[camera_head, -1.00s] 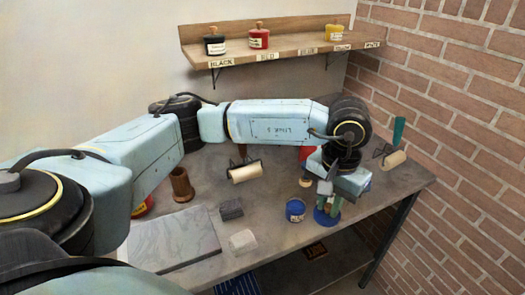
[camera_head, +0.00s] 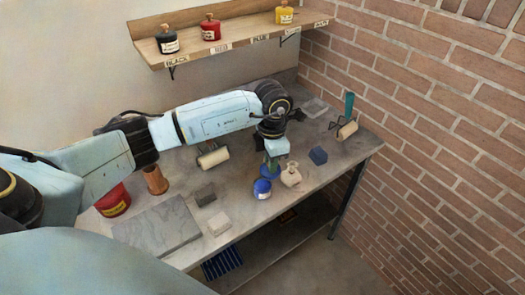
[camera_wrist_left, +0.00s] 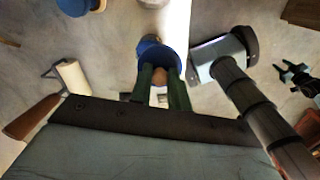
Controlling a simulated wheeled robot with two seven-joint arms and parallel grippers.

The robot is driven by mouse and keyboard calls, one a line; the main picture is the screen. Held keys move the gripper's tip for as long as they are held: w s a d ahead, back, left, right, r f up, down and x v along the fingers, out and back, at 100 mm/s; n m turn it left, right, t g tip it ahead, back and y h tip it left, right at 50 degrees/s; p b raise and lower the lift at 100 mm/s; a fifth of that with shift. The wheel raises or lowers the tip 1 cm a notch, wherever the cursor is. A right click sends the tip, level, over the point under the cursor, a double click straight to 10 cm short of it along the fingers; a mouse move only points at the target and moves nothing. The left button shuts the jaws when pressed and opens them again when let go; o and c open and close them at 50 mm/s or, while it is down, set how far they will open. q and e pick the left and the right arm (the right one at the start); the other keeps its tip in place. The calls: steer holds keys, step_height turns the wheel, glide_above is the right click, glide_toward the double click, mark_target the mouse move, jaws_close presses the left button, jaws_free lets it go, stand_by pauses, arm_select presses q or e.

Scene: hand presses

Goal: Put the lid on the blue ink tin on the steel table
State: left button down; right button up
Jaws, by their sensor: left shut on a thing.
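The blue ink tin (camera_head: 262,190) stands near the front edge of the steel table (camera_head: 180,253). My left gripper (camera_head: 271,158) points down just behind and above the tin. It is shut on the blue lid (camera_head: 268,171), which appears slightly behind the tin's top; the exact gap is unclear. In the left wrist view the green fingers of the left gripper (camera_wrist_left: 161,84) grip the wooden knob of the blue lid (camera_wrist_left: 153,52). A blue round thing at that view's top edge is cut off.
Rollers (camera_head: 214,158) (camera_head: 347,131), grey blocks (camera_head: 219,223) and a slab (camera_head: 157,234) lie around. The wall shelf (camera_head: 230,46) holds black, red and yellow tins.

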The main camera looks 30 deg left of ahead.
arm_select(q)
steer(key=n, duration=0.1)
steer(key=a+n, duration=0.1)
steer(key=n+p, duration=0.1)
steer(key=n, duration=0.1)
steer(key=shift+s+a+f, duration=0.1)
steer(key=shift+a+f, duration=0.1)
steer(key=shift+a, duration=0.05)
steer(key=n, duration=0.1)
steer(key=a+n, duration=0.1)
steer(key=shift+f+n+p, duration=0.3)
steer(key=shift+f, duration=0.05)
steer(key=shift+f+b, duration=2.5)
steer(key=shift+f, duration=0.7)
steer(key=shift+f, duration=0.15)
steer(key=c, duration=0.8)
jaws_free()
steer(key=shift+o, duration=0.2)
